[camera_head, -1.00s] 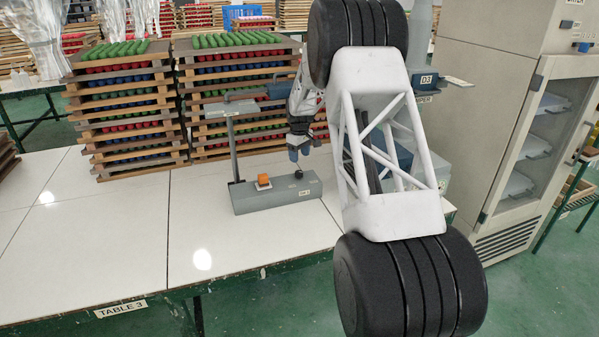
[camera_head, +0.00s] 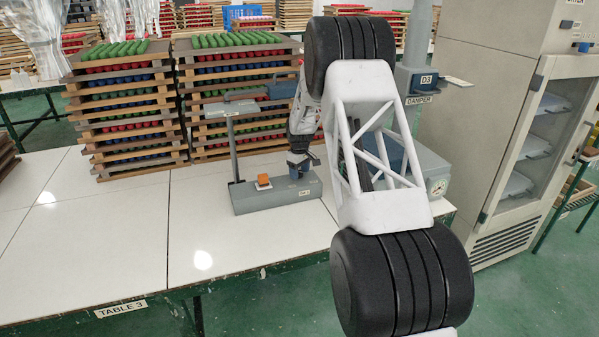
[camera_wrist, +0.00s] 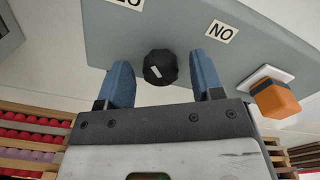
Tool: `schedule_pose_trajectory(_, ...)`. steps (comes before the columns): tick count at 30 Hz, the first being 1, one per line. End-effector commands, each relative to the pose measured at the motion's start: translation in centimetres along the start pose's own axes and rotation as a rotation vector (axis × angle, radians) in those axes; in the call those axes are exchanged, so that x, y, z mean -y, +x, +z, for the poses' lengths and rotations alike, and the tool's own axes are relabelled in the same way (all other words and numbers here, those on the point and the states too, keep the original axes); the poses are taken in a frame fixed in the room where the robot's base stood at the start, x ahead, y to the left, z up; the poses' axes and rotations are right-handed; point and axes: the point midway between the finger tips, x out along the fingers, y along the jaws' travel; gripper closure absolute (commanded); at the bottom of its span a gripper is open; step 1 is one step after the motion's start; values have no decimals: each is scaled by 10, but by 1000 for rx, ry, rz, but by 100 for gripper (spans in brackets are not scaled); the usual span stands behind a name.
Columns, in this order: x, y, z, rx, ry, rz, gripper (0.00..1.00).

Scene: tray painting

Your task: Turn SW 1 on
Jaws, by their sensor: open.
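The grey switch box (camera_head: 250,203) stands on the table, with a small label on its front that looks like SW 1. A black round knob (camera_wrist: 160,68) with a short white mark sits on its top face in the wrist view. A label reading NO as seen in the wrist view (camera_wrist: 220,32), likely ON upside down, lies up and right of the knob. My gripper (camera_wrist: 163,70) is open, pointing down, with its blue fingers on either side of the knob and a gap on each side. In the head view my gripper (camera_head: 299,168) hides the knob.
An orange button (camera_head: 263,181) sits on the box left of my gripper; it also shows in the wrist view (camera_wrist: 275,99). A thin post with an arm (camera_head: 233,150) rises at the box's left end. Stacked trays (camera_head: 125,110) stand behind. The white table (camera_head: 110,225) is clear at left.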

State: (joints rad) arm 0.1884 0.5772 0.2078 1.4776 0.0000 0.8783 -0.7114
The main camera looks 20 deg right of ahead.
Motion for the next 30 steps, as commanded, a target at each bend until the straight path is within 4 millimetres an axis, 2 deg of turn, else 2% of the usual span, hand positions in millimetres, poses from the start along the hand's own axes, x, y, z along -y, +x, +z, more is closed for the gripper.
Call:
schedule_pose_trajectory(8, 0, 1, 0, 0, 0, 0, 41)
schedule_pose_trajectory(15, 0, 1, 0, 0, 0, 0, 78)
schedule_pose_trajectory(18, 0, 1, 0, 0, 0, 0, 89)
schedule_pose_trajectory(30, 0, 1, 0, 1, 61, -1, 89)
